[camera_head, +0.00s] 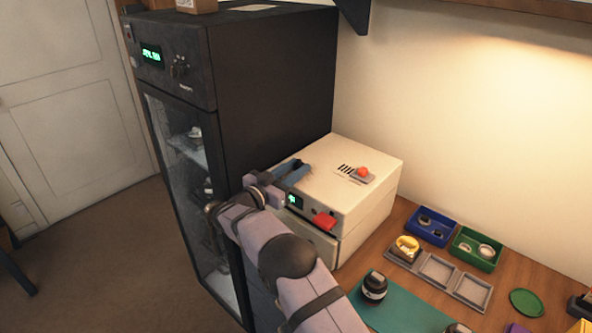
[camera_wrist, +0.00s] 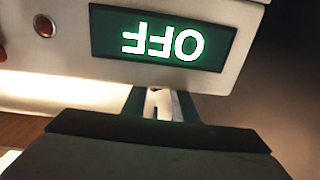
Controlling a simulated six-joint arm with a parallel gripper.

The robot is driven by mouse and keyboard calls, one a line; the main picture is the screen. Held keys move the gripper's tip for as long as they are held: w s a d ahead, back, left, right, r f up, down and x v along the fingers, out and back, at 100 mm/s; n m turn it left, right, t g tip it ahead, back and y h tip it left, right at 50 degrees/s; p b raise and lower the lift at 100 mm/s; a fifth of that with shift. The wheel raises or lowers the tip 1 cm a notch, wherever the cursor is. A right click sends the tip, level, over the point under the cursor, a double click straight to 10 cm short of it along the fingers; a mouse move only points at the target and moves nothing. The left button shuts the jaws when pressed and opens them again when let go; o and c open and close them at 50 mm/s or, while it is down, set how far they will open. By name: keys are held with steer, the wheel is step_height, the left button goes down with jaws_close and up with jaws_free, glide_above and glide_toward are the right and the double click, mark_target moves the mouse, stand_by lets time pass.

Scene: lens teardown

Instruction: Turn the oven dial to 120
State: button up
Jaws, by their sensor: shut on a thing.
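The oven is a cream box (camera_head: 368,210) beside the dark cabinet, with a small green display (camera_head: 293,200) on its front. In the wrist view the display (camera_wrist: 162,38) reads OFF, upside down. My gripper (camera_head: 290,172) is at the oven's upper front edge, by the display. In the wrist view my gripper (camera_wrist: 161,106) has its dark teal fingers closed on a small pale part, which I take for the oven dial (camera_wrist: 160,103). Most of that part is hidden by the fingers and gripper body; no scale or pointer shows.
A tall black cabinet (camera_head: 275,85) with its own display and knob (camera_head: 180,68) stands close on the left. A red switch (camera_head: 323,220) is on the oven front, and a red button (camera_head: 362,172) on top. Small trays (camera_head: 437,270) and a green mat (camera_head: 400,308) lie right.

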steer(key=shift+r+m+g+h, duration=0.15)
steer(key=shift+m+g+h, duration=0.15)
steer(key=shift+h, duration=0.1)
steer(key=o, duration=1.1)
steer(key=shift+c, duration=0.2)
steer(key=shift+a, duration=0.15)
steer(key=shift+s+a, duration=0.2)
steer(key=b+v, duration=0.2)
steer(key=v, duration=0.4)
steer(key=shift+s+a+b, duration=0.2)
steer(key=shift+s+b, duration=0.1)
steer(key=shift+b, duration=0.1)
